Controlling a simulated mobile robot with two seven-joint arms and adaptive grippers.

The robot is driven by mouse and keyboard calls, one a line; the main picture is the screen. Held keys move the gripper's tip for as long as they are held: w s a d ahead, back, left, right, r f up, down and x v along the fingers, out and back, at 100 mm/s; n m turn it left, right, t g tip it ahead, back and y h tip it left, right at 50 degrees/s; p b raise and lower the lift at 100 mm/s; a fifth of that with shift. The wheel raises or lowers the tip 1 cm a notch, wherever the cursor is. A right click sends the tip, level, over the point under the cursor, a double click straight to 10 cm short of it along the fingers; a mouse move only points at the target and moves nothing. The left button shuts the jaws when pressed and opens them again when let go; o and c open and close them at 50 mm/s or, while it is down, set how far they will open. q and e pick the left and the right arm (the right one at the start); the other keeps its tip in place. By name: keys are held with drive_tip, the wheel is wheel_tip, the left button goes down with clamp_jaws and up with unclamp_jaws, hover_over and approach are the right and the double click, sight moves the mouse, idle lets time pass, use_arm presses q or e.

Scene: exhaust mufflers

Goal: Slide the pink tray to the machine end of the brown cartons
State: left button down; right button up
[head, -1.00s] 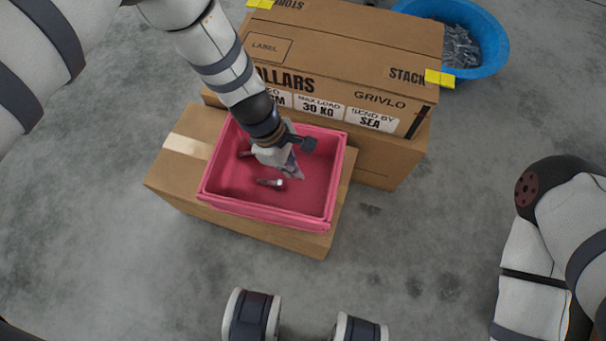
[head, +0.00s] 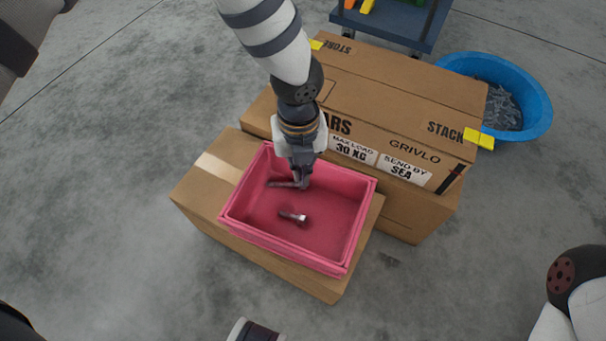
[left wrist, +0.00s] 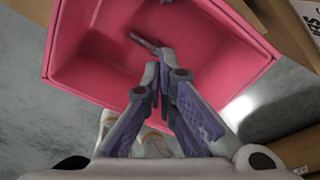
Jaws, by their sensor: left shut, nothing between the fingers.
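The pink tray (head: 350,243) sits on top of a low brown carton (head: 205,200), towards that carton's right end. Two small metal parts lie on the tray floor, one near the middle (head: 293,216) and one by the fingers (head: 284,184). My left gripper (head: 301,182) points down over the tray's far left part, fingers shut and empty. In the left wrist view the closed fingers (left wrist: 168,85) show against the pink tray (left wrist: 85,85). I cannot tell whether the fingertips touch the tray. My right gripper is out of view. No machine is recognisable in view.
Larger stacked brown cartons (head: 400,105) stand right behind the low carton. A blue tub (head: 535,100) of metal pieces is at the far right. A dark blue cart (head: 390,25) with coloured items stands at the back. The grey floor in front is clear.

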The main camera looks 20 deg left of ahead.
use_arm(q)
drive_tip(key=f+m+b, duration=0.1)
drive_tip(key=f+b, duration=0.1)
drive_tip(key=f, duration=0.3)
drive_tip(key=f+m+b, duration=0.1)
drive_tip(key=f+m, duration=0.1)
drive_tip(key=f, duration=0.3)
drive_tip(key=shift+w+a+f+b, duration=0.2)
drive_tip(key=shift+b, duration=0.2)
drive_tip(key=w, duration=0.1)
drive_tip(key=w+b, duration=0.1)
drive_tip(key=shift+w+a+r, duration=0.15)
drive_tip(key=shift+w+a, duration=0.25)
drive_tip(key=shift+w+a+r, duration=0.2)
drive_tip(key=shift+w, duration=0.35)
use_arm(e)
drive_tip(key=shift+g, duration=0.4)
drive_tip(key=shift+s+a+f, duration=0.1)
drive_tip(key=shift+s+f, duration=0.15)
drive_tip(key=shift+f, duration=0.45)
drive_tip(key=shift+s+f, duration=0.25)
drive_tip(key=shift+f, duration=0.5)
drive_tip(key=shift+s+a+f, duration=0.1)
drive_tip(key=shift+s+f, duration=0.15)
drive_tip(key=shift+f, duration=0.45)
